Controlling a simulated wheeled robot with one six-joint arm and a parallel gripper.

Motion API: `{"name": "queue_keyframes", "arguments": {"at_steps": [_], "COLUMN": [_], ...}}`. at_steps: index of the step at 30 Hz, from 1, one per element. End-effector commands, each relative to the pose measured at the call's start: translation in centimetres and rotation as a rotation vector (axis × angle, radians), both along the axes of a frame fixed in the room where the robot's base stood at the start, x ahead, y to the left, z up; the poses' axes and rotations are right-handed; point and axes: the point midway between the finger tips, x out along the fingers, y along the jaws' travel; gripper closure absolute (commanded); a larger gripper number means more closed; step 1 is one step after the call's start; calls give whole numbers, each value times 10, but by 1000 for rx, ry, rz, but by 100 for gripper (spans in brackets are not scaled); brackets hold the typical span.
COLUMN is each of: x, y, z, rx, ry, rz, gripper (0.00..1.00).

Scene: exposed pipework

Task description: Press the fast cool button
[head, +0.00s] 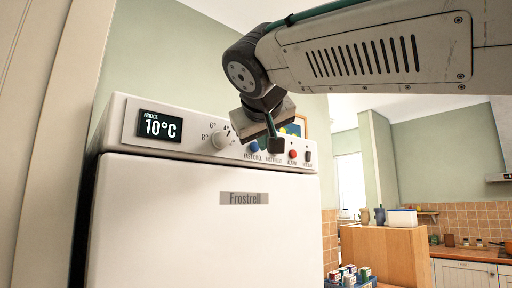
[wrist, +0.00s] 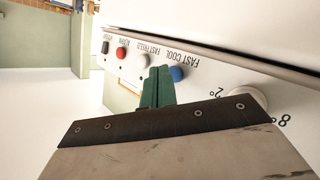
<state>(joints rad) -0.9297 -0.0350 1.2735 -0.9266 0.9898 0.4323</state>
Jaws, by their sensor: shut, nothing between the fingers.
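The blue fast cool button (head: 253,147) is on the white control panel of the Frostrell fridge (head: 200,205). Its label reads FAST COOL. In the wrist view the blue button (wrist: 177,74) shows just right of my green fingertips (wrist: 160,70). My gripper (head: 276,145) is shut and empty, in front of the panel. In the head view it sits a little right of the blue button and covers part of the fast freeze button. I cannot tell whether the fingertips touch the panel.
A red button (head: 292,154) and a black switch (head: 308,156) are further right on the panel. A dial (head: 220,139) and a 10°C display (head: 160,126) are to the left. A wooden cabinet (head: 385,255) and a blue crate (head: 350,281) stand right of the fridge.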

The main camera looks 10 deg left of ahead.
Motion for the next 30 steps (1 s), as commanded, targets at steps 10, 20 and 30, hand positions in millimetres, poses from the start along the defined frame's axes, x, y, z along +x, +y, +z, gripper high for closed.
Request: {"name": "queue_keyframes", "arguments": {"at_steps": [10,20,30], "x": [-3,-18,-33], "y": [-3,-22,-42], "z": [0,0,0], "rx": [0,0,0], "ry": [0,-1,0], "rz": [0,0,0], "gripper": [100,100,100]}}
